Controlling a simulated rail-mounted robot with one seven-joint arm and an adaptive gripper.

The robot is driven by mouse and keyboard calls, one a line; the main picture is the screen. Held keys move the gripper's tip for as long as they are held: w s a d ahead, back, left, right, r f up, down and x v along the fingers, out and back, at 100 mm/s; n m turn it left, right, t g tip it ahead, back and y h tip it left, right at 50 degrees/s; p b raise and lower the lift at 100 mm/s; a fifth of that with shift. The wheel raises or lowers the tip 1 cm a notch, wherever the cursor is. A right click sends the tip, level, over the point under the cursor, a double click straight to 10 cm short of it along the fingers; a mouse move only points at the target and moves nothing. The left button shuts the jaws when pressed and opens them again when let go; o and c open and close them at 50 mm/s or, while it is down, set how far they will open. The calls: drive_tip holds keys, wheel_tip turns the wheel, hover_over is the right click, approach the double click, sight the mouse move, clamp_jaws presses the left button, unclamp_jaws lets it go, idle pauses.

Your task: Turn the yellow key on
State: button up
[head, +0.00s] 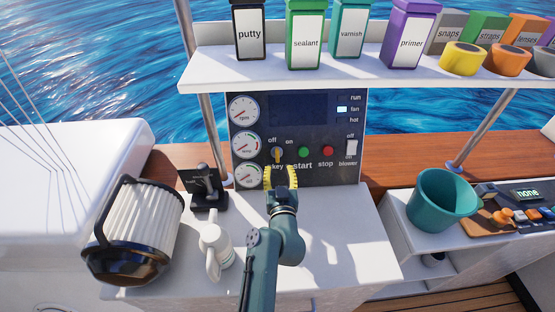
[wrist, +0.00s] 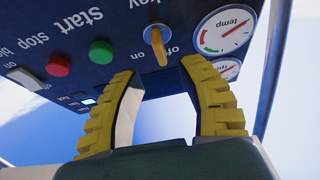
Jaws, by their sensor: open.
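The yellow key (head: 277,154) sits on a round grey switch on the dark engine panel, below the words "off" and "on" and left of the green start button. In the wrist view, which is turned over, the key (wrist: 158,46) is a slim yellow handle sticking out from the panel. I cannot tell surely which label it points to. My gripper (head: 281,173) has yellow ribbed fingers and is just below the key in the head view. In the wrist view my gripper (wrist: 158,74) is open and empty, its fingertips close to the key but apart from it.
The green start button (head: 303,152) and red stop button (head: 328,151) are right of the key. Gauges (head: 243,145) line the panel's left side. A throttle lever (head: 206,185) stands left of my gripper. A shelf (head: 330,72) with bottles overhangs the panel.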

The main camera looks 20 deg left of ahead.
sight(277, 158)
drive_tip(key=shift+b+x, duration=1.4)
drive_tip(key=shift+x, duration=1.75)
drive_tip(key=shift+c, duration=0.4)
clamp_jaws()
